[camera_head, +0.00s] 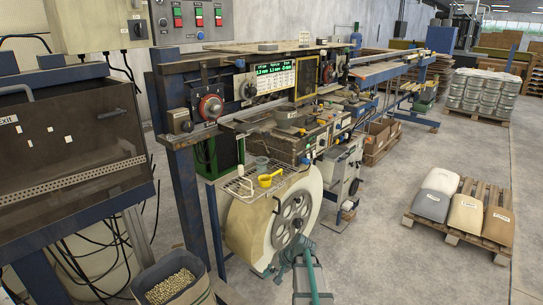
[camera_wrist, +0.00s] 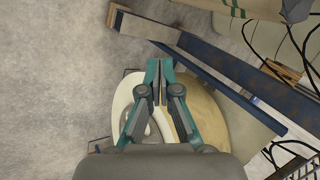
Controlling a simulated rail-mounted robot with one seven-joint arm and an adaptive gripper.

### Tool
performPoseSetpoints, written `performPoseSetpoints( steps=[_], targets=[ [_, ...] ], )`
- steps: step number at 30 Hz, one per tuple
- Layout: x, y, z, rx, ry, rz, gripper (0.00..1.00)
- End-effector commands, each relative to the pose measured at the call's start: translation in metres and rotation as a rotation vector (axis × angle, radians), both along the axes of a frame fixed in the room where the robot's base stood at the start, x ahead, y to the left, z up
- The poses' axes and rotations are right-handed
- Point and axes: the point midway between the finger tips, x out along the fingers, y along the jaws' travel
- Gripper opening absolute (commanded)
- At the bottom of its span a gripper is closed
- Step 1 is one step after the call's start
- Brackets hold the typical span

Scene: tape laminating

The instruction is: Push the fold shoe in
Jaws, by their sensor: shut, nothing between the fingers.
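My gripper (camera_wrist: 160,68) is shut and empty in the wrist view, its two teal fingers side by side over the cream and tan rounded body of the wheel housing. In the head view the large cream housing with its grey spoked wheel (camera_head: 291,220) stands at the near end of the laminating machine (camera_head: 262,142). Teal and grey parts of my arm show in front of it, low in the picture. I cannot pick out the fold shoe for certain in either view.
A wire shelf (camera_head: 238,187) with a yellow scoop (camera_head: 270,179) sits above the housing. A bin of pellets (camera_head: 170,287) stands at lower left. A blue beam (camera_wrist: 225,85) crosses the wrist view. Sacks on a pallet (camera_head: 462,222) lie at right, with clear floor between.

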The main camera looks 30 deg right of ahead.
Motion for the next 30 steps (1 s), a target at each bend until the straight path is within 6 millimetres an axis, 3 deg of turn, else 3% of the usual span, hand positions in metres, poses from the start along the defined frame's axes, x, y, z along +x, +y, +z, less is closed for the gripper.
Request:
performPoseSetpoints(
  steps=[1, 3, 5, 9, 12, 15, 18, 21, 30],
  targets=[
    [0.019, -0.029, 0.033, 0.015, -0.066, -0.049, 0.00],
    [0.038, -0.061, 0.077, 0.046, -0.158, -0.112, 0.00],
    [0.052, -0.088, 0.118, 0.073, -0.240, -0.162, 0.00],
    [0.076, -0.151, 0.224, 0.148, -0.449, -0.268, 0.00],
    [0.087, -0.188, 0.304, 0.218, -0.606, -0.326, 0.00],
    [0.097, -0.206, 0.371, 0.313, -0.744, -0.360, 0.00],
    [0.105, -0.209, 0.399, 0.406, -0.822, -0.380, 0.00],
    [0.106, -0.209, 0.411, 0.468, -0.864, -0.398, 0.00],
    [0.126, -0.206, 0.420, 0.502, -0.882, -0.413, 0.00]
  ],
)
